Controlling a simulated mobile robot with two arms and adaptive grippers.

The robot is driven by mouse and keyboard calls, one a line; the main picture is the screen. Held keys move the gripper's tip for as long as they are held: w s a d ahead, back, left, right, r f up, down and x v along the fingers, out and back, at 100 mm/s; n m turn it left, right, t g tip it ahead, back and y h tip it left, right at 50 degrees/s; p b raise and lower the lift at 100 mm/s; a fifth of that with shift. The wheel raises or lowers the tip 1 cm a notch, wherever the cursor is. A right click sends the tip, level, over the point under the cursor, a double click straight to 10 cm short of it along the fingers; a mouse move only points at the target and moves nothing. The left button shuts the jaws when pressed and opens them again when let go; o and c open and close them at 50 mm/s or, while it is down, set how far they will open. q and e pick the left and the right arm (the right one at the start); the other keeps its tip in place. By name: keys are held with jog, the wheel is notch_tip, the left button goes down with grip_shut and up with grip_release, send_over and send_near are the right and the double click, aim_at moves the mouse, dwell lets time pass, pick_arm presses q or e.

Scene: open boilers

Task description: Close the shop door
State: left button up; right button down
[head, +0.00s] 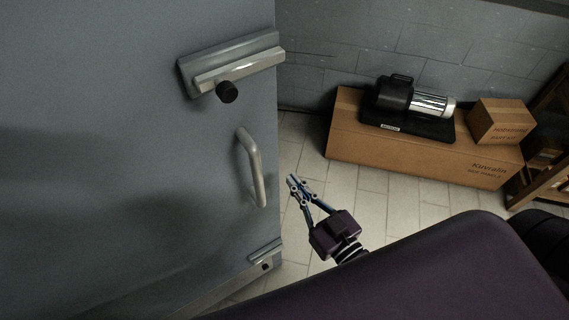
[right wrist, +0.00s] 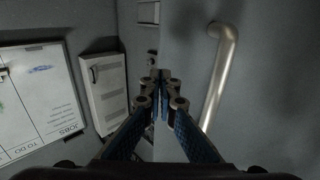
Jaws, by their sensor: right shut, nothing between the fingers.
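The shop door (head: 120,130) is a large grey door filling the left of the head view. It carries a curved metal pull handle (head: 252,168) and, above it, a pale latch box with a black knob (head: 227,92). Floor shows past the door's free edge. My right gripper (head: 293,182) is shut and empty, just right of the handle and apart from it in the head view. In the right wrist view the fingertips (right wrist: 160,76) point ahead, with the handle (right wrist: 218,80) to their right on the grey door (right wrist: 270,90). My left gripper is out of view.
A long cardboard box (head: 420,155) stands by the block wall, bearing a black and silver machine (head: 415,98) and a small box (head: 500,121). A wooden shelf (head: 545,150) is at right. Tiled floor between is clear. The wrist view shows a whiteboard (right wrist: 38,100) and white cabinet (right wrist: 107,92).

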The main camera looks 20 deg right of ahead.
aim_at(277, 160)
jog(key=p+x, duration=0.1)
jog(key=x, duration=0.2)
jog(key=shift+w+a+r, duration=0.1)
jog(key=shift+w+a, duration=0.05)
jog(key=shift+w, duration=0.25)
jog(key=shift+w+a+p, duration=0.15)
jog(key=shift+w+p, duration=0.15)
jog(key=shift+w, duration=0.35)
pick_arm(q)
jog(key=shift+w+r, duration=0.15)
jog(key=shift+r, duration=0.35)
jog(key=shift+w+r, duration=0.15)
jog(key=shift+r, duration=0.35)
